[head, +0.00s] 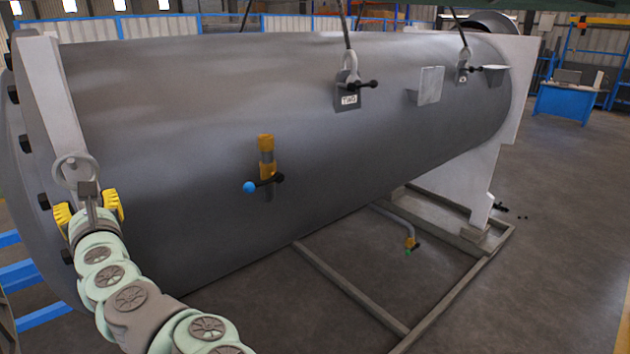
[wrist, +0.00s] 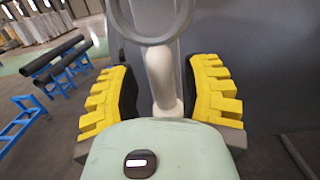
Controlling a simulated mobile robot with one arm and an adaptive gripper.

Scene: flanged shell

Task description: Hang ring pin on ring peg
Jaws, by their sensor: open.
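The ring pin is a grey ring (head: 75,157) with a stem below it, at the left in front of the white flange plate. It also shows in the wrist view as a large ring with a pale stem (wrist: 163,78). My gripper (head: 88,208) has yellow padded fingers, one on each side of the stem. In the wrist view my gripper (wrist: 160,90) is open, with a gap left of the stem and a narrower one at its right. The ring stands above the fingers, against the plate. I cannot make out the ring peg or whether the ring is around it.
The large grey shell (head: 270,110) fills the middle, with a blue-knobbed valve (head: 264,170) and shackled lifting lugs (head: 348,95) on it. Dark bolts line the flange at left. A floor frame (head: 350,285) lies beneath.

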